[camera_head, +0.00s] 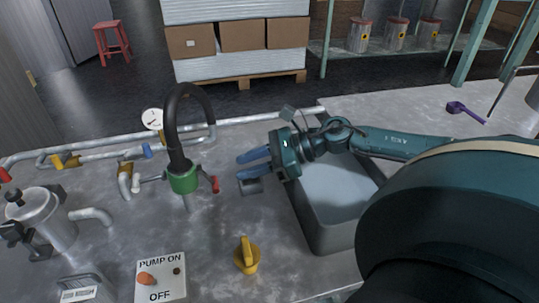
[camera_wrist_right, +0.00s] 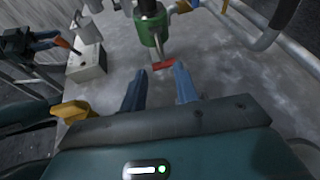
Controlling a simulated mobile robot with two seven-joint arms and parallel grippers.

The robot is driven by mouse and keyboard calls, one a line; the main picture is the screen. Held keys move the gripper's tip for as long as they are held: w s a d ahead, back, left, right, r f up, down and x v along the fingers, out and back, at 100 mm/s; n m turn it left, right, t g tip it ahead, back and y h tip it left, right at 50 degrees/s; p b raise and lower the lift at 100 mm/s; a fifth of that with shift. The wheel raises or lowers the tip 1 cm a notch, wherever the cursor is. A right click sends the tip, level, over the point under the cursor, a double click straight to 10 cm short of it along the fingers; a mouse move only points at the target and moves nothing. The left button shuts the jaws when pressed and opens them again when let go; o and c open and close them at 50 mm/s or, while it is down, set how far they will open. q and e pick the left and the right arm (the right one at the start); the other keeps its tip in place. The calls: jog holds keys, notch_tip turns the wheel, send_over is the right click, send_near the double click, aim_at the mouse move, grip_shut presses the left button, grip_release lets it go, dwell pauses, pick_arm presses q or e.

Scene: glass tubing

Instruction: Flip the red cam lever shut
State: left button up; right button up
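The red cam lever (camera_head: 215,184) sticks out from the right side of the green coupling (camera_head: 183,180), below the black hose (camera_head: 172,125). In the right wrist view the red lever (camera_wrist_right: 163,65) lies crosswise just beyond my fingertips, under the green coupling (camera_wrist_right: 152,30). My right gripper (camera_head: 240,169) is open and empty, with its blue fingers pointing left at the lever, a short gap away. Its two fingers (camera_wrist_right: 158,80) stand apart in the wrist view.
A yellow valve handle (camera_head: 246,255) stands on the bench in front of my right gripper. A pump switch box (camera_head: 172,287) is at the front, a metal pot-like vessel (camera_head: 48,215) at the left. A sink (camera_head: 318,235) lies below my right arm. Pipes run behind the coupling.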

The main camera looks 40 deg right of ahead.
pick_arm(q)
jog(key=shift+s+a+r+n+g+y+p, duration=0.15)
jog(key=shift+s+n+g+p, duration=0.1)
jog(key=shift+g+p, duration=0.2)
jog(key=shift+s+a+n+g+y+p, duration=0.15)
jog(key=shift+s+g+p, duration=0.15)
jog(key=shift+p, duration=0.25)
pick_arm(e)
jog(key=shift+v, duration=2.35)
pick_arm(q)
jog(key=shift+d, duration=0.1)
